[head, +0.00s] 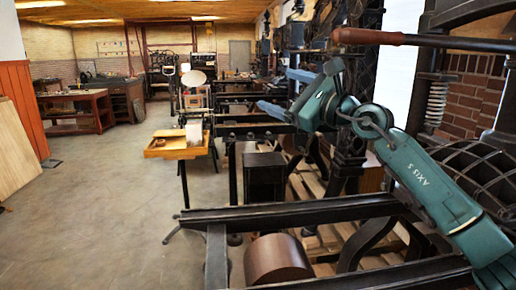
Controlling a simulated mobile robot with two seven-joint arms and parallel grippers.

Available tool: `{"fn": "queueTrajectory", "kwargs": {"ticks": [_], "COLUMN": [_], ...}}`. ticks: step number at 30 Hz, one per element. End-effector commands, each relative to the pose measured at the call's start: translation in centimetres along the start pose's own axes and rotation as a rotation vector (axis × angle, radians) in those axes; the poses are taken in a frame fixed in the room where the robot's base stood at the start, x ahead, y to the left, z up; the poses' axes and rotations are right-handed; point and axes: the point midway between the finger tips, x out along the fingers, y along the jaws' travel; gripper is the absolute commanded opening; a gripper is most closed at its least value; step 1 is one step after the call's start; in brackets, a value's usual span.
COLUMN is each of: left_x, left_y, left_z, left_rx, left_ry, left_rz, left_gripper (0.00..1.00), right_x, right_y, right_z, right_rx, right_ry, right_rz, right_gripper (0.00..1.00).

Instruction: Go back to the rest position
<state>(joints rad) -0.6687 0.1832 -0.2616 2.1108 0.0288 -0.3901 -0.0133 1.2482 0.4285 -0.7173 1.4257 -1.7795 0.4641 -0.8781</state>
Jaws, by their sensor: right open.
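My right arm, teal, comes in from the lower right and reaches up across the nearest hand press. My right gripper (276,90) points left, with its two blue-grey fingers spread apart. I see nothing between the fingers. It is below and left of the press's wooden bar handle (368,37) and apart from it in the picture. My left gripper is not in view.
The near press's dark rails (290,213) run across the front, with a brown drum (277,260) below them. A wooden tray table (176,146) stands at centre left. More presses line the right side. The concrete floor (105,210) at left is clear.

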Motion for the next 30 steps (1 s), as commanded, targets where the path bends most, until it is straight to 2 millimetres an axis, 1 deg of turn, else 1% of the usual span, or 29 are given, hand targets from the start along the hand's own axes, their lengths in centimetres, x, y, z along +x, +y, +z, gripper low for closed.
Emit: {"fn": "queueTrajectory", "kwargs": {"ticks": [1,3,5,6,8,9,11,12,14,15,17,18,20,21,23,24,26,27,29,30], "left_x": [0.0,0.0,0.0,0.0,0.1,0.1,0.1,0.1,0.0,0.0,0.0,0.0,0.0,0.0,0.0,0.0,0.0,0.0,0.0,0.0], "left_y": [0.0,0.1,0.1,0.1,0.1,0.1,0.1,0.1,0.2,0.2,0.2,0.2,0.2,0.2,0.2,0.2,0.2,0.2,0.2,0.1], "left_z": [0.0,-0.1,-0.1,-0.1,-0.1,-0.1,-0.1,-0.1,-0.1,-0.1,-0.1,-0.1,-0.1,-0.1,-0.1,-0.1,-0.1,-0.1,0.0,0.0], "left_rx": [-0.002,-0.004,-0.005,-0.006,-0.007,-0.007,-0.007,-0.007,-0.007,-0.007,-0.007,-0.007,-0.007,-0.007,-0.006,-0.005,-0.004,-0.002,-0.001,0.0], "left_ry": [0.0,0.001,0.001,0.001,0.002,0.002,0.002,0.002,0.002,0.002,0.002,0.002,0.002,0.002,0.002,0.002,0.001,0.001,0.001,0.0], "left_rz": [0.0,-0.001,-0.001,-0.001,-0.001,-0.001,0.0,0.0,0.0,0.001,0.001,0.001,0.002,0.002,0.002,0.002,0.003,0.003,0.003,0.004], "left_gripper": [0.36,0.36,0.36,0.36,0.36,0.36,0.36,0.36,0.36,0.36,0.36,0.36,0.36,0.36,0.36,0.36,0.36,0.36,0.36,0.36], "right_x": [-0.4,-1.4,-2.6,-3.6,-5.3,-6.5,-8.6,-10.1,-12.5,-14.2,-16.9,-18.7,-21.4,-23.2,-25.9,-27.7,-30.4,-32.1,-34.6,-36.1], "right_y": [2.2,3.9,4.8,5.2,5.6,5.8,6.2,6.5,7.3,8.0,9.5,10.7,12.8,14.4,17.0,18.9,21.8,23.9,26.8,28.6], "right_z": [-0.2,-0.2,-0.6,-1.1,-2.3,-3.4,-5.3,-6.9,-9.5,-11.4,-14.3,-16.1,-18.7,-20.2,-22.2,-23.2,-24.5,-25.1,-25.6,-25.6], "right_rx": [0.164,0.394,0.597,0.733,0.939,1.076,1.28,1.413,1.61,1.737,1.918,2.029,2.178,2.268,2.39,2.459,2.552,-2.586,-2.421,-2.323], "right_ry": [-0.087,-0.2,-0.286,-0.337,-0.406,-0.447,-0.501,-0.531,-0.571,-0.591,-0.616,-0.628,-0.639,-0.642,-0.639,-0.635,-0.621,0.603,0.531,0.488], "right_rz": [-0.015,-0.057,-0.107,-0.145,-0.213,-0.267,-0.357,-0.424,-0.537,-0.62,-0.756,-0.852,-1.001,-1.103,-1.264,-1.376,-1.55,1.66,1.679,1.69], "right_gripper": [0.82,0.82,0.82,0.82,0.82,0.82,0.82,0.82,0.82,0.82,0.82,0.82,0.82,0.82,0.82,0.82,0.82,0.82,0.82,0.82]}}
